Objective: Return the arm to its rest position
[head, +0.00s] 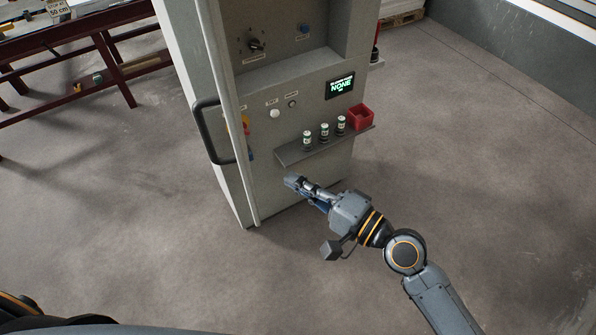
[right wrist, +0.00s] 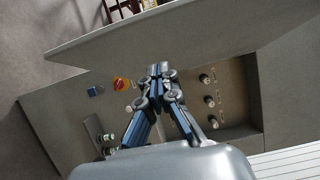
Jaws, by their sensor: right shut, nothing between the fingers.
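My right gripper (head: 291,182) is in front of the lower part of a grey control cabinet (head: 265,200), below its small shelf. Its fingers are closed together with nothing between them. In the right wrist view the shut fingertips (right wrist: 160,70) point toward the cabinet front, and the fingers cover part of the panel. Whether the fingertips touch the cabinet cannot be told. My right arm comes in from the lower right. My left gripper is not in view.
The cabinet's shelf (head: 292,155) holds small bottles (head: 325,132) and a red bin (head: 360,117). A dark handle (head: 207,130) is on the cabinet's left edge. The display (head: 340,86) reads NONE. A dark red rack (head: 60,75) stands at the upper left. The floor (head: 480,130) at right is clear.

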